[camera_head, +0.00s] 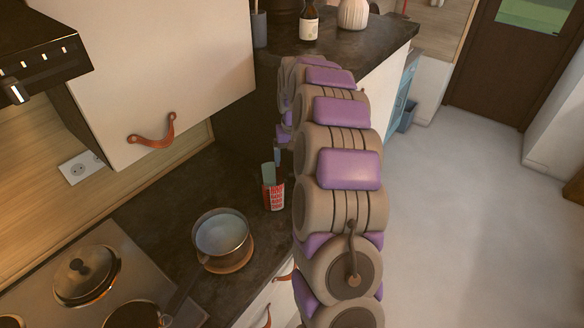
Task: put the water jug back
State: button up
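No water jug can be made out for certain. A pale ribbed jug or vase (353,14) stands on the far dark counter, cut off by the top edge of the picture. A saucepan (222,236) with pale bluish contents sits on a round wooden board on the near counter. My beige and purple arm rises through the middle of the picture and reaches over the counter. Its far end is mostly hidden behind its own links, so my gripper's fingers and anything in them cannot be made out.
A red and white tin (274,196) with a greenish item in it stands beside my arm. A dark bottle (309,22) and a grey container (259,28) stand on the far counter. A lidded pan (86,276) sits on the hob. A wall cabinet (160,80) overhangs the left. Open floor (450,220) lies right.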

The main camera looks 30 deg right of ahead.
jog(key=shift+d+r, duration=0.25)
jog(key=shift+r, duration=0.35)
jog(key=shift+d+r, duration=0.15)
jog(key=shift+d, duration=0.2)
jog(key=s+a+r+n, duration=0.2)
jog(key=s+a+r, duration=0.2)
jog(key=s+a, duration=0.4)
jog(key=s+a+r+n, duration=0.1)
jog(key=s+a+r, duration=0.3)
jog(key=s+a, duration=0.5)
jog(key=s+a+f+n+g, duration=0.1)
jog(key=s+a, duration=0.3)
jog(key=s, duration=0.6)
jog(key=s+a+f+n+g, duration=0.1)
jog(key=s+a, duration=0.3)
jog(key=s, duration=0.7)
jog(key=shift+a+f, duration=0.2)
jog(key=shift+f, duration=0.25)
jog(key=shift+a, duration=0.1)
